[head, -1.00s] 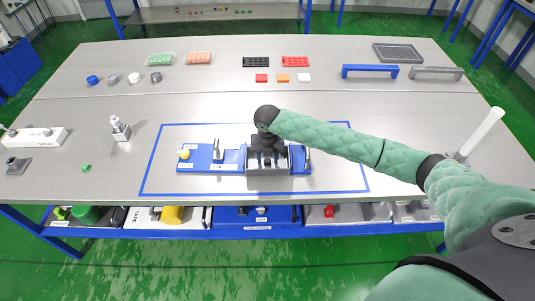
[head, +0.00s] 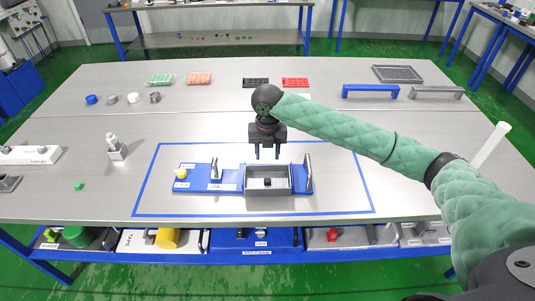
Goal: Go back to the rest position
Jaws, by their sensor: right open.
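My right gripper (head: 267,153) is open and empty, fingers pointing down, above and just behind a grey open box (head: 268,192). A small dark piece (head: 267,182) lies inside the box. The box sits on a blue fixture plate (head: 230,187) within the blue outline on the table (head: 90,190). The plate also carries a yellow knob (head: 181,174) at its left end, a metal upright (head: 215,168) and another upright (head: 308,172) at its right. My left gripper does not show.
Green (head: 161,79) and orange (head: 200,78) trays, black (head: 256,82) and red (head: 295,82) trays, and blue (head: 370,91) and grey (head: 436,92) handles stand at the back. A white rod (head: 490,145) is near my right arm. The left front has free room.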

